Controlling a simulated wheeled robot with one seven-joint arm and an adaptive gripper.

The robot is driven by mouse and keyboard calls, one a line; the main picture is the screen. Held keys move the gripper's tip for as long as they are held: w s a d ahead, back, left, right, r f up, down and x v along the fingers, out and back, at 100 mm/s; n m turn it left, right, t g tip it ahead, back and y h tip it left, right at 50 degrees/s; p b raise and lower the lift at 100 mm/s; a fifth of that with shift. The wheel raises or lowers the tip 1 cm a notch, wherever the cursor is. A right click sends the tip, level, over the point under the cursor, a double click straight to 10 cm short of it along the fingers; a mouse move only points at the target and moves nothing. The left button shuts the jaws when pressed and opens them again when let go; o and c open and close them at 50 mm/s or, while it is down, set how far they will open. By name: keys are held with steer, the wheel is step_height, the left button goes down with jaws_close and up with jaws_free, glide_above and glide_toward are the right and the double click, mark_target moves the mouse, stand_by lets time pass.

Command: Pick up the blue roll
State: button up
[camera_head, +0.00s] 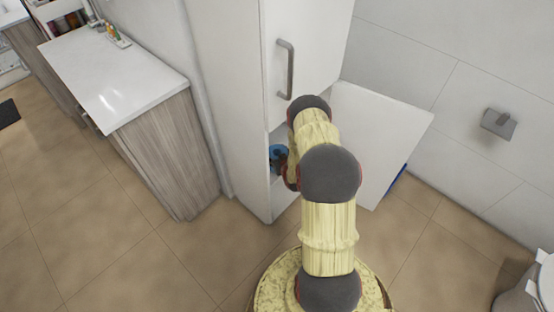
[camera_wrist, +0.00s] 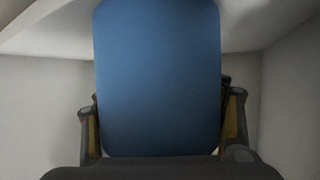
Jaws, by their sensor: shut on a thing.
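The blue roll (camera_wrist: 158,80) fills the middle of the wrist view, between the two fingers of my gripper (camera_wrist: 160,118). The fingers are at its left and right sides, and my gripper is shut on it. In the head view a small part of the blue roll (camera_head: 277,153) shows inside the open lower compartment of the white cabinet (camera_head: 232,110). My arm covers most of that opening and hides the gripper's fingers there. I cannot tell whether the roll touches the shelf below it.
The open lower cabinet door (camera_head: 385,135) stands to the right of my arm. The upper door (camera_head: 310,45) with its handle is shut. Pale walls enclose the roll closely in the wrist view. A white-topped counter (camera_head: 110,70) is at left. The tiled floor (camera_head: 120,255) in front is clear.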

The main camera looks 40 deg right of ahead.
steer(key=shift+c, duration=1.3)
